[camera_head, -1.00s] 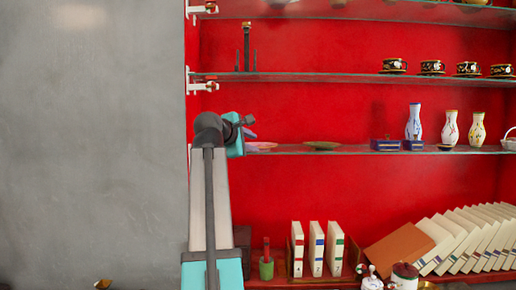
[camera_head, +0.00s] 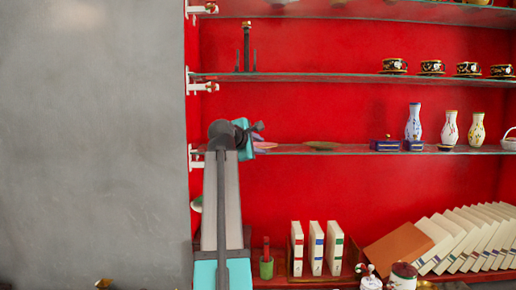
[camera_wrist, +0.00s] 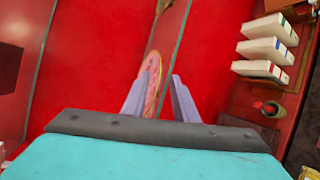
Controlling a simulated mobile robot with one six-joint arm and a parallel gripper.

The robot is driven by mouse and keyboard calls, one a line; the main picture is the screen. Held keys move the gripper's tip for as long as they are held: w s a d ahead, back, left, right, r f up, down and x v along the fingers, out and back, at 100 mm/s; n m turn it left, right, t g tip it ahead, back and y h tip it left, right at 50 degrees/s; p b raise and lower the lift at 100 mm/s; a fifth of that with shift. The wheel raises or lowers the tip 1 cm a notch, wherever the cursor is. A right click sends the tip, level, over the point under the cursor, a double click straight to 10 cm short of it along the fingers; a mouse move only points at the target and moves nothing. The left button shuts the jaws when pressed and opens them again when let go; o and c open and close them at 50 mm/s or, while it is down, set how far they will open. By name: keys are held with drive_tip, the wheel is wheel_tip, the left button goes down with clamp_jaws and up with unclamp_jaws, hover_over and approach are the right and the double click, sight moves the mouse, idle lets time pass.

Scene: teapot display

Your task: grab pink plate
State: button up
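The pink plate (camera_head: 265,145) lies on the middle glass shelf (camera_head: 380,150), just right of my wrist, partly hidden by my arm in the head view. In the wrist view, the pink plate (camera_wrist: 152,92) shows edge-on as a thin oval beside the left finger, which covers part of it. My gripper (camera_wrist: 163,80) is open, with its two pale purple fingers apart. The plate's visible part lies in the gap, nearer the left finger; I cannot tell whether they touch. In the head view my gripper (camera_head: 258,133) is at about shelf height, its fingertips unclear.
A glass shelf (camera_head: 320,77) runs above. White books (camera_head: 316,248) and a green cup (camera_head: 266,267) stand below.

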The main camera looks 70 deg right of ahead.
drive_tip(key=x, duration=0.3)
drive_tip(key=shift+d+f+p, duration=0.1)
drive_tip(key=shift+d+p, duration=0.2)
drive_tip(key=shift+p, duration=0.1)
drive_tip(key=shift+c, duration=0.3)
clamp_jaws()
